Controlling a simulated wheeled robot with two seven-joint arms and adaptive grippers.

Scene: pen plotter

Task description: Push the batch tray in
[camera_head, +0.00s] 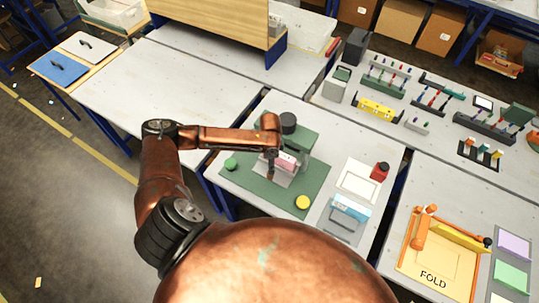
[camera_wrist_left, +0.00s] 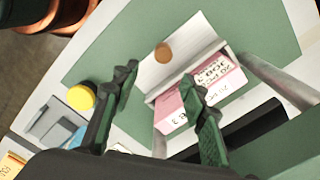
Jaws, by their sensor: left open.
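The batch tray (camera_wrist_left: 190,45) is a pale grey tray on the green mat (camera_head: 240,183), in front of the green machine (camera_head: 299,138). Pink blocks with printed lettering (camera_wrist_left: 212,85) sit in it, and the pink also shows in the head view (camera_head: 287,161). A brown disc (camera_wrist_left: 163,53) lies on the tray's pale surface. My left gripper (camera_wrist_left: 160,74) is open, its fingers apart beside and over the tray and pink blocks; in the head view (camera_head: 270,172) it points down at the tray. I cannot tell whether a finger touches. My right gripper is not in view.
A yellow round lid (camera_head: 303,202) and a green round piece (camera_head: 231,164) lie on the mat. A white framed sheet (camera_head: 359,182), a red bottle (camera_head: 379,172) and a blue-grey box (camera_head: 349,212) stand to the right. The table at left (camera_head: 150,90) is clear.

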